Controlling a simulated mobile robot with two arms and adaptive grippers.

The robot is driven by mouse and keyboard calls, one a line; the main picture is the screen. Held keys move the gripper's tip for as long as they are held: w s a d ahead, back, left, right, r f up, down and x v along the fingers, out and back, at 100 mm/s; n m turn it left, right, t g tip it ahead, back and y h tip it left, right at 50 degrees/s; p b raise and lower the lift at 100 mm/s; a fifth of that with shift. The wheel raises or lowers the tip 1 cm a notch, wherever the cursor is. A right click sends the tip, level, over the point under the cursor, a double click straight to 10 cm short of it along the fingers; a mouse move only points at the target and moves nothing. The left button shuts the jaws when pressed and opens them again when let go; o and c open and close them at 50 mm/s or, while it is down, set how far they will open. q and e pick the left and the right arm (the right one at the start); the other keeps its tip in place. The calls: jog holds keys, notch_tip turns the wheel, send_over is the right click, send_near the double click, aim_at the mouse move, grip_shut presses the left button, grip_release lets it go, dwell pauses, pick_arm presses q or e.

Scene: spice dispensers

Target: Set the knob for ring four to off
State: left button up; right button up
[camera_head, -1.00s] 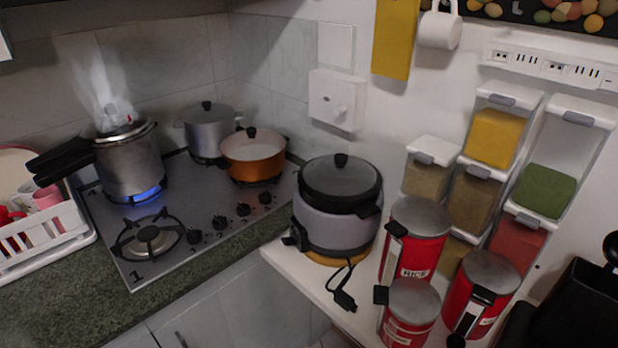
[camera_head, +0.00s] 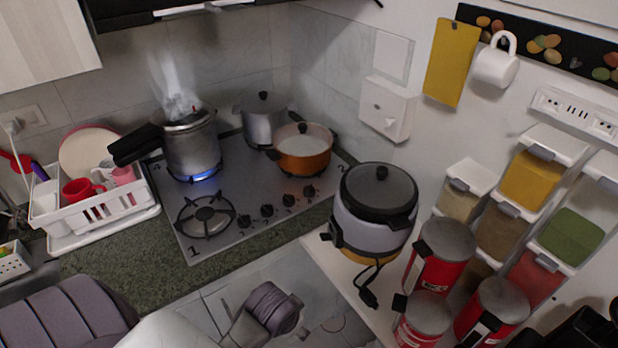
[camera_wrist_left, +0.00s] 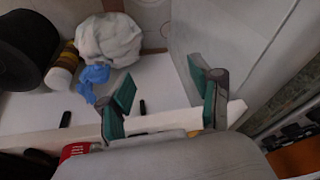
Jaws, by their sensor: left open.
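The stove (camera_head: 226,240) has a row of several black knobs along its right front edge. The rightmost knob (camera_head: 309,191) is nearest the orange pot (camera_head: 304,153), and another knob (camera_head: 289,200) is just left of it. The knob markings are too small to read, so their settings cannot be told. A "1" marks the empty front-left burner (camera_head: 206,216). My left arm shows at the bottom of the head view, below the stove; its fingers are not visible there. In the left wrist view my left gripper (camera_wrist_left: 161,92) is open and empty, with green finger pads. My right gripper is not in view.
A steaming pressure cooker (camera_head: 192,150) sits over a blue flame, its handle pointing left. A grey pot (camera_head: 264,122) stands behind. A rice cooker (camera_head: 372,224) stands right of the knobs. A white dish rack (camera_head: 100,210) is at left. The wrist view shows a white cloth (camera_wrist_left: 108,38).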

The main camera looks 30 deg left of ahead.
pick_arm(q)
jog(key=w+a+r+n, duration=0.1)
jog(key=w+a+r, duration=0.3)
jog(key=w, duration=0.3)
jog(key=w+a+r+n+y+p, duration=0.1)
jog(key=w+a+r, duration=0.35)
jog(key=w, duration=0.25)
jog(key=w+a+r+n, duration=0.1)
jog(key=w+a+r, duration=0.25)
jog(key=w, duration=0.35)
jog(key=n, duration=0.2)
send_near(309, 187)
jog(key=shift+t+h, duration=0.3)
jog(key=x, duration=0.7)
jog(key=shift+s+a+f, duration=0.25)
jog(key=shift+f, duration=0.1)
jog(key=shift+x, duration=1)
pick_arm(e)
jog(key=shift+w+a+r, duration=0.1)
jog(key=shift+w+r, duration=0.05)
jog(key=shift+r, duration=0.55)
pick_arm(q)
jog(key=c, duration=1.1)
